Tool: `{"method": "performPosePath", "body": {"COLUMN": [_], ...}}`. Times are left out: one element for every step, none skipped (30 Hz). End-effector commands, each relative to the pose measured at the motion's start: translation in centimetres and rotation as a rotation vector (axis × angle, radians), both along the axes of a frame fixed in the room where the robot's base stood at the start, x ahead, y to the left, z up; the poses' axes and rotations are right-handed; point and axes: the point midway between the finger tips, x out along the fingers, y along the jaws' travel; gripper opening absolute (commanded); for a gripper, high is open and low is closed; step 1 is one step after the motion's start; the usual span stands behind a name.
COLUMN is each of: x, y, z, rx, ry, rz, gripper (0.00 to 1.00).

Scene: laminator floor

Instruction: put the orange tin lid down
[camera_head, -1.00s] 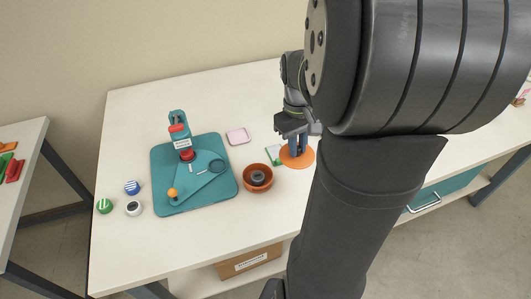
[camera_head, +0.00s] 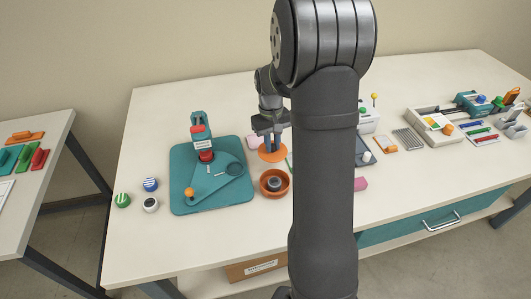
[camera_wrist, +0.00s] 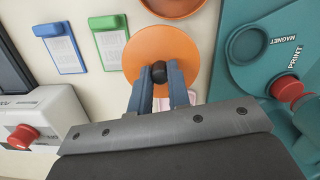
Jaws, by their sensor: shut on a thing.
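The orange tin lid (camera_head: 268,155) is a flat disc with a dark knob, behind the brown bowl in the head view. In the wrist view the lid (camera_wrist: 147,48) lies level across the fingertips. My gripper (camera_wrist: 158,76) is shut on its knob, one blue-grey finger on each side. In the head view my gripper (camera_head: 271,139) is upright above the lid. I cannot tell whether the lid touches the table or hangs just above it.
The brown bowl (camera_head: 264,188) stands in front of the lid, and the teal board (camera_head: 182,178) is to its left. A pink pad (camera_head: 253,142) is close by. Blue (camera_wrist: 62,50) and green (camera_wrist: 112,50) cards lie beside the lid. My arm hides part of the table.

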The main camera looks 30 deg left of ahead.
Motion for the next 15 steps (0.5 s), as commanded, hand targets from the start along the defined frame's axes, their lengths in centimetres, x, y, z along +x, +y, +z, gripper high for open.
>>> {"method": "performPosePath", "body": {"x": [-0.1, -0.2, -0.2, -0.3, -0.3, -0.3, -0.3, -0.4, -0.4, -0.4, -0.4, -0.4, -0.4, -0.4, -0.4], "y": [0.9, 1.3, 1.7, 1.9, 2.1, 2.3, 2.4, 2.4, 2.4, 2.4, 2.3, 2.3, 2.3, 2.3, 2.3], "z": [-0.5, -0.8, -1.0, -1.2, -1.3, -1.4, -1.5, -1.6, -1.9, -2.3, -2.7, -3.3, -3.7, -4.2, -4.8], "rx": [0.000, 0.000, 0.000, 0.000, 0.000, 0.001, 0.001, 0.001, -0.001, -0.002, -0.001, -0.001, -0.002, -0.002, -0.002], "ry": [0.000, 0.000, 0.000, 0.000, 0.000, 0.000, 0.000, 0.000, 0.001, 0.001, 0.002, 0.002, 0.002, 0.002, 0.001], "rz": [0.004, 0.004, 0.002, 0.001, 0.001, 0.001, 0.001, 0.001, 0.001, 0.000, 0.000, 0.000, 0.000, 0.000, 0.000], "gripper": [0.00, 0.00, 0.00, 0.00, 0.00, 0.00, 0.00, 0.00, 0.00, 0.00, 0.00, 0.00, 0.00, 0.00, 0.00]}}
